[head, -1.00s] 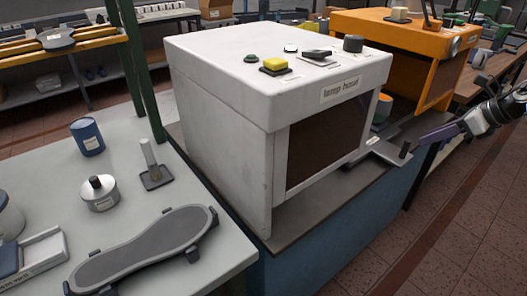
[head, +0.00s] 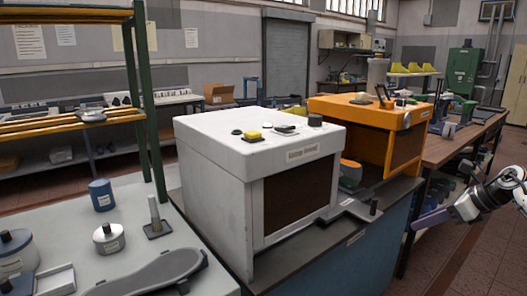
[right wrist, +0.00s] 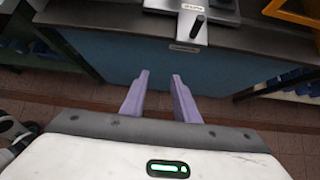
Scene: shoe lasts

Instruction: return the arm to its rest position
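My right gripper (head: 414,224) reaches in from the right in the head view. Its purple fingers are just right of the blue bench front. In the right wrist view my right gripper (right wrist: 158,78) shows two purple fingers apart with nothing between them. They point at the blue bench side (right wrist: 200,66). A grey metal plate with a black upright handle (head: 374,207) sits at the bench edge, apart from the fingers. The handle also shows in the right wrist view (right wrist: 198,24). My left gripper is out of view.
A white box machine (head: 215,165) and an orange one (head: 370,122) stand on the bench. A wooden workbench (head: 455,145) stands at right. The tiled floor (head: 470,262) below my gripper is open.

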